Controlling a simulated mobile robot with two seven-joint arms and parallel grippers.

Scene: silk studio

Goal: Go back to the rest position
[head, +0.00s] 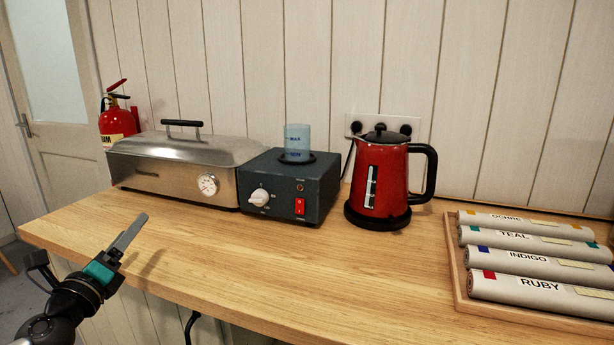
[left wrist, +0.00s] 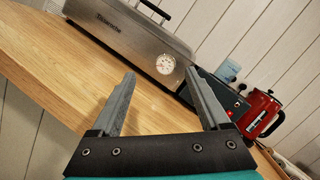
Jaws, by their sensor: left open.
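My left gripper (head: 128,236) is at the lower left of the head view, by the front left edge of the wooden worktop (head: 230,262). In the left wrist view its two fingers (left wrist: 165,95) stand well apart with nothing between them. They point toward the steamer with the worktop behind them. My right gripper does not show in either view.
A steel steamer (head: 150,180), a dark control box (head: 285,205) with a blue cup (head: 297,140), and a red kettle (head: 378,185) stand along the back. A wooden tray (head: 462,290) of labelled rolls is at the right. The worktop's front middle is clear.

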